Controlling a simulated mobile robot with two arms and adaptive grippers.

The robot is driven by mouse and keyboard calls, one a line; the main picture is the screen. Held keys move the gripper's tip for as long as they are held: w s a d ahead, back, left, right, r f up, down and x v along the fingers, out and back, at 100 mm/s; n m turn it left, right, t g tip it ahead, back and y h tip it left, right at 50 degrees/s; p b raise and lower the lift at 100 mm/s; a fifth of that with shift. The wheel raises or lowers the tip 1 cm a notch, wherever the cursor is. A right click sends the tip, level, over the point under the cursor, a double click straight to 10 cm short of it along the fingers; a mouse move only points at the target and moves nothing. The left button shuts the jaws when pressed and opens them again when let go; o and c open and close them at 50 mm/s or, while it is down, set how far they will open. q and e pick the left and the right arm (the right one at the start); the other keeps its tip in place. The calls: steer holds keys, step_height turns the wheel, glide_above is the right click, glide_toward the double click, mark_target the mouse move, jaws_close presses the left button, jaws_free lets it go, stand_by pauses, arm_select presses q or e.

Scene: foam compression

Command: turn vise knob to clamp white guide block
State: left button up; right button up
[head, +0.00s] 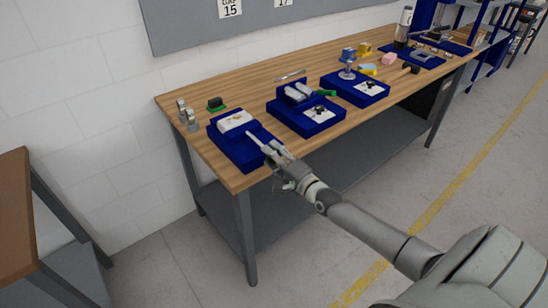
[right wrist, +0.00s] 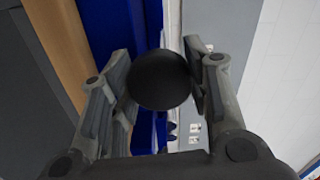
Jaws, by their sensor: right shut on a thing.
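The white guide block (head: 235,121) lies on the blue fixture (head: 232,151) nearest the left end of the bench. My right gripper (head: 275,155) is at the front right edge of this fixture, with the arm coming in from the lower right. In the right wrist view the round black vise knob (right wrist: 160,80) sits between the two fingers of my right gripper (right wrist: 157,88), which is shut on it. In the head view the gripper hides the knob. The vise jaws cannot be made out clearly. My left gripper is not in view.
A second blue fixture (head: 278,120) with a green-handled part stands just right of the first, and a third one (head: 347,96) beyond. Small metal cylinders (head: 192,120) stand near the left bench edge. The floor in front of the wooden bench (head: 170,102) is clear.

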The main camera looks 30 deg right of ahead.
steer(key=shift+f, duration=0.15)
stand_by(0.3)
steer(key=o, duration=1.1)
steer(key=shift+s, duration=0.1)
steer(key=s, duration=0.8)
steer(key=s+d, duration=0.1)
steer(key=s, duration=0.3)
